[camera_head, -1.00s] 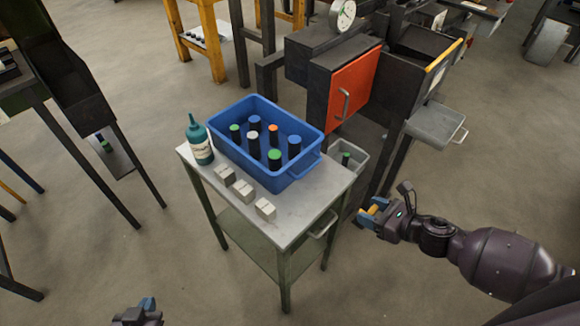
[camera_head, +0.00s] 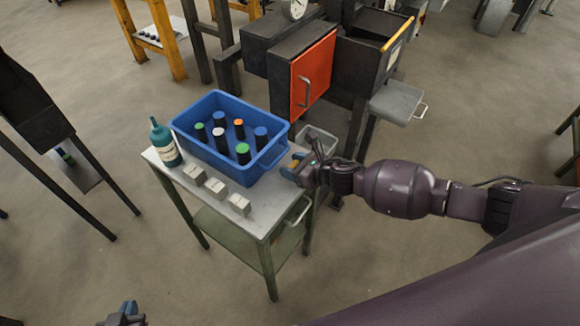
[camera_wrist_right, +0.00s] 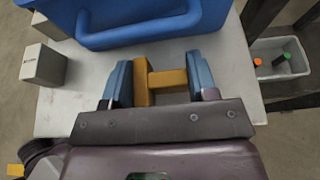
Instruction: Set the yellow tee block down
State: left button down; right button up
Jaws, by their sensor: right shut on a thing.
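The yellow tee block (camera_wrist_right: 168,78) shows in the right wrist view between the blue fingertips of my right gripper (camera_wrist_right: 161,82), which is shut on it. In the head view my right gripper (camera_head: 293,168) is at the right end of the grey table (camera_head: 268,208), beside the blue bin. In the wrist view the block is seen over the light table top; any gap beneath it cannot be judged. My left gripper (camera_head: 128,313) shows only partly at the bottom edge of the head view, away from the table; its jaws are unclear.
The blue bin (camera_head: 212,160) holds several dark cylinders with coloured tops. Several pale blocks (camera_head: 215,188) line the table's front, with a teal bottle (camera_head: 164,143) at left. A grey bin (camera_wrist_right: 280,62) stands beyond the right end. The furnace's orange door (camera_head: 312,75) is behind.

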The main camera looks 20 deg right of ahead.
jog(key=shift+w+a+f, duration=0.4)
jog(key=shift+w+f, duration=0.1)
jog(key=shift+f, duration=0.15)
jog(key=shift+d, duration=0.1)
jog(key=shift+f+b, duration=0.3)
jog(key=o, duration=1.2)
jog(key=shift+r, duration=0.15)
